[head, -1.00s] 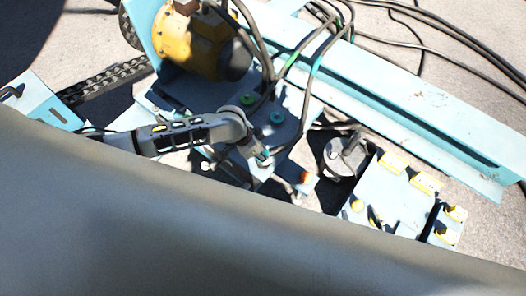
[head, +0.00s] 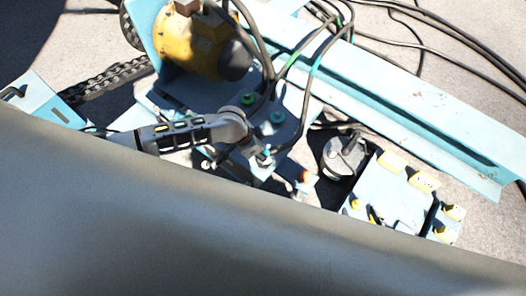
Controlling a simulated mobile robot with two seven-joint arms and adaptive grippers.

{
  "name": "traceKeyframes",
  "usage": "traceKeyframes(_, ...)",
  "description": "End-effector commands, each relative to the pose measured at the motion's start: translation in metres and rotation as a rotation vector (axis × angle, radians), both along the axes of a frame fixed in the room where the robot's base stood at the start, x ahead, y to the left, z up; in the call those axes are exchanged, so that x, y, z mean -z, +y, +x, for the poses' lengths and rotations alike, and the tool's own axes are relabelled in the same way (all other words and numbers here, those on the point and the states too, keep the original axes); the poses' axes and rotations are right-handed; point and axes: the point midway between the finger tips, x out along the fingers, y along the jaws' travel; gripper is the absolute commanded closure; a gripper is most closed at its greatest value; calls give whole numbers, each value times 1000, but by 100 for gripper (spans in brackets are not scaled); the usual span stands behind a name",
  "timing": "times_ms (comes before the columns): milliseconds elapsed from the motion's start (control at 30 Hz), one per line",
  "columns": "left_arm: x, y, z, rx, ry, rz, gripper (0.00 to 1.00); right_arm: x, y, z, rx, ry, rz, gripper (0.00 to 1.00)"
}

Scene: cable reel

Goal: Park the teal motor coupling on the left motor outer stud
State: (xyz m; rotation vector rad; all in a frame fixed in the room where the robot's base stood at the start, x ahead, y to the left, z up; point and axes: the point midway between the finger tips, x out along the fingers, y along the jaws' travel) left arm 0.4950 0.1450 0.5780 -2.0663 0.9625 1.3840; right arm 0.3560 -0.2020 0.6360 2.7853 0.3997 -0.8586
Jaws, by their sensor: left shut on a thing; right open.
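My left arm comes in from the left and its gripper (head: 257,151) is over the light-blue plate below the yellow motor (head: 192,45). It is shut on a small teal piece, the teal motor coupling (head: 265,154), at the end of a dark cable. The fingertips are small and partly in shadow. Another teal fitting (head: 278,118) and a green fitting (head: 249,99) sit on the plate, each with a cable. I cannot make out which stud is the left motor outer stud, or whether the held coupling touches one. My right gripper is not visible.
A large grey-brown surface (head: 200,230) fills the foreground and hides the lower area. A long light-blue beam (head: 420,120) crosses at the right. A blue panel with yellow parts (head: 400,195) and a grey round part (head: 343,158) stand lower right. Loose cables lie at top right.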

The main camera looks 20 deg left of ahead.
Motion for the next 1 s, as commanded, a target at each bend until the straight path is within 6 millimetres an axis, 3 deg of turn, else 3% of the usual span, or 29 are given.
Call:
traceKeyframes(333,-1,-1,0,0,-1,-2,94,-11,1,4,0,-13,2,49)
traceKeyframes(933,9,-1,0,-1,-1,-2,94,-2,0,1,-1,-2,0,49)
traceKeyframes(967,9,-1,0,-1,-1,-2,61,-2,0,1,-1,-2,0,49)
traceKeyframes(1000,8,-1,0,-1,-1,-2,50,-2,0,0,-1,-1,0,49)
